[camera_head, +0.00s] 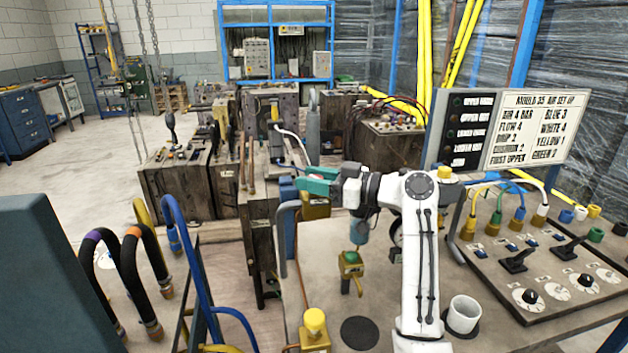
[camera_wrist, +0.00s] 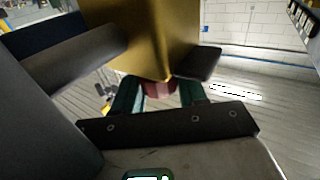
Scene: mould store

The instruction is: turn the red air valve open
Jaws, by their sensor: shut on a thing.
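The red air valve (camera_wrist: 159,90) shows in the wrist view as a small dull red part just below a brass block (camera_wrist: 145,35). The teal fingers of my gripper (camera_wrist: 160,97) are on either side of it, shut on it. In the head view my gripper (camera_head: 312,182) reaches left over the far left edge of the workbench, just above the brass block (camera_head: 316,211). The red valve is hidden there behind the gripper. I cannot tell how far the valve is turned.
On the bench (camera_head: 400,300) are a white cup (camera_head: 463,312), a small brass fitting (camera_head: 351,268), a yellow-topped box (camera_head: 314,325) and a lever panel (camera_head: 560,265) with hoses. A sign (camera_head: 535,125) stands behind. Blue hoses (camera_head: 195,260) rise at the left. Heavy moulds (camera_head: 190,180) stand beyond.

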